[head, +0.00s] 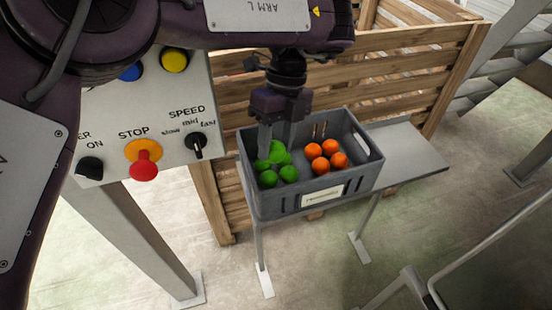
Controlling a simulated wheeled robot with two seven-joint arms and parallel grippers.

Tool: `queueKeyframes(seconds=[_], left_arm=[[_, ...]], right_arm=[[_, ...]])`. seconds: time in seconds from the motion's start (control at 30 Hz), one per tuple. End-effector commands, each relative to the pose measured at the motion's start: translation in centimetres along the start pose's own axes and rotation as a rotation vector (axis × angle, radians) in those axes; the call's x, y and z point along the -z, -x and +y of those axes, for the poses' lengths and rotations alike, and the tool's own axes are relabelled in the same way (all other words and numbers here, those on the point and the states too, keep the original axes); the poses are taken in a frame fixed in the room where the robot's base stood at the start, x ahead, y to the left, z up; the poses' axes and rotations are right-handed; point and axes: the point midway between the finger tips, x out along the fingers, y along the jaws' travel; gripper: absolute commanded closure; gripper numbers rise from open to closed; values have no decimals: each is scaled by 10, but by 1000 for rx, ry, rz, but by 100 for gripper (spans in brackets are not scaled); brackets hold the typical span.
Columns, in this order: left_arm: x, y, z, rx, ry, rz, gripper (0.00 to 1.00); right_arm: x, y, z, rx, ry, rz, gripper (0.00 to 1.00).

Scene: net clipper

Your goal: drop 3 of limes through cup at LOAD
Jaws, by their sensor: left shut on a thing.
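My left gripper (275,148) points down into a grey crate (270,208) and is shut on a lime (277,150). Several more green limes (288,173) lie in the left part of the crate, just below and beside the gripper. Several oranges (321,165) lie in the right part of the same crate. No cup or LOAD marking shows in this view. My right gripper is not in view.
The crate stands on a grey metal table (412,150) with bare room at its right. A slatted wooden crate (400,62) stands behind. A control panel (110,110) with a red stop button (144,166) and a speed knob (197,143) stands at the left.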

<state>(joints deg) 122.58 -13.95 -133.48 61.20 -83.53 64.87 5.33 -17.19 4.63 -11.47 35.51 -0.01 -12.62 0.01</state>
Motion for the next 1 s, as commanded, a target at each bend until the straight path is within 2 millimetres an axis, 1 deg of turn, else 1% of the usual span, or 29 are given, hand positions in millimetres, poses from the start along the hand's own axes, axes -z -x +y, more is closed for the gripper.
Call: queueKeyframes(seconds=[0.03,0.1,0.2,0.3,0.9,1.0], left_arm=[[2,15,4,1,1,-5,80],[4,25,8,0,1,-4,80],[5,35,11,0,0,-3,80],[6,40,12,0,0,-1,80],[6,41,13,0,0,0,80],[6,41,13,0,0,0,80]], right_arm=[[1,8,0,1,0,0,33],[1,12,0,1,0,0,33],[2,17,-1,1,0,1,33],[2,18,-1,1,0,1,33],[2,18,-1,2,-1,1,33],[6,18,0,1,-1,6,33]])
